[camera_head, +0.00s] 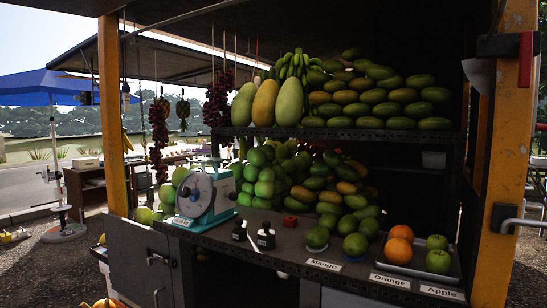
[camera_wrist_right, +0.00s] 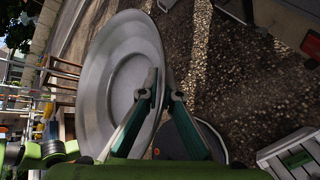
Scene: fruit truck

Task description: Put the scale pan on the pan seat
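The scale pan (camera_wrist_right: 120,75) is a round, shallow, light grey metal dish. It shows large in the right wrist view, tilted on edge. My right gripper (camera_wrist_right: 162,88) is shut on its rim, with one finger over the inner face and the other outside the rim. The pan and both grippers are out of the head view. The teal scale (camera_head: 202,193) with a round dial stands on the left of the dark counter. Its pan seat (camera_head: 211,163) is on top, with no pan on it.
Piled fruit stands right behind the scale. Hanging grapes (camera_head: 158,140) and an orange post (camera_head: 112,115) are at its left.

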